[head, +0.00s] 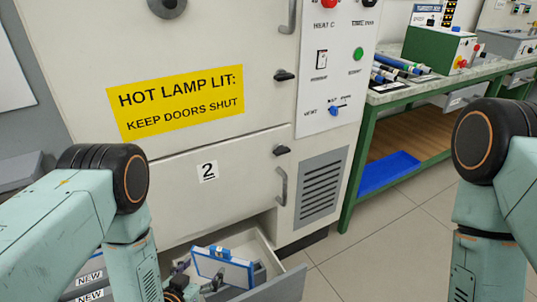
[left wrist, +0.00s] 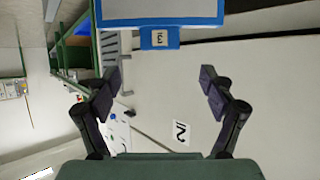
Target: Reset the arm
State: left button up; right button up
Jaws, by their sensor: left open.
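My left gripper (head: 200,283) is low in the head view, at the open drawer (head: 262,247), partly hidden by my own arm. In the left wrist view the left gripper (left wrist: 158,88) is open, its two dark fingers wide apart with nothing between them. A white panel with a blue frame (head: 224,268) stands tilted at the drawer, close to that gripper. It also shows at the top of the left wrist view (left wrist: 160,22), with a blue tab beyond the fingertips. My right arm is at the right of the head view; its gripper is out of frame.
A cream cabinet (head: 180,55) with a yellow "HOT LAMP LIT" sign (head: 177,102) and a door marked 2 fills the centre. A green-framed bench (head: 352,185) with rods and a green box (head: 440,48) stands at right. The floor (head: 390,245) in front of it is clear.

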aim_at(219, 254)
pick_arm(q)
jog(key=b+x, duration=0.3)
jog(key=x, duration=0.5)
jog(key=shift+f, duration=0.3)
jog(key=shift+w+f+b, duration=0.1)
jog(key=shift+f+b, duration=0.2)
jog(key=shift+f, duration=0.1)
jog(key=shift+r, duration=0.2)
jog(key=shift+f, duration=0.1)
